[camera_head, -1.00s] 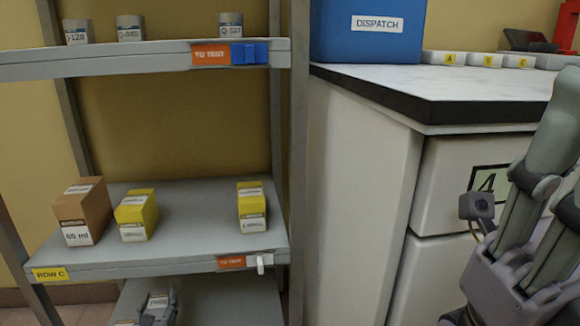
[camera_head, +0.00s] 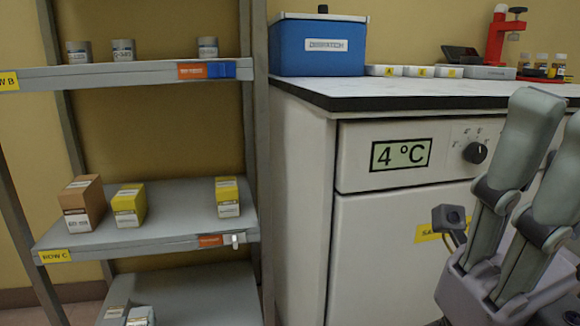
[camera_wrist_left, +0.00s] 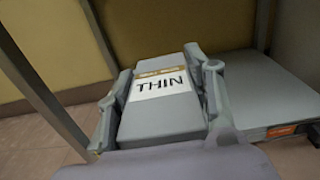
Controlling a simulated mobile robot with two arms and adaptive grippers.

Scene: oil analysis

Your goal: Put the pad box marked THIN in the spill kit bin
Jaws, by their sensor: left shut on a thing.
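In the head view the left gripper (camera_head: 140,314) shows small at the bottom left, by the lowest shelf, and is mostly cut off. My right gripper (camera_head: 550,125) is large at the right edge, fingers up and apart, with nothing seen between them. The spill kit bin is not in view.
The rack's Row C shelf (camera_head: 185,218) holds a brown box (camera_head: 83,206) and two yellow boxes. A grey box (camera_head: 114,311) shows on the lowest shelf. A rack post (camera_wrist_left: 45,75) stands left of the held box. A white 4 °C cabinet (camera_head: 375,230) and worktop stand to the right.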

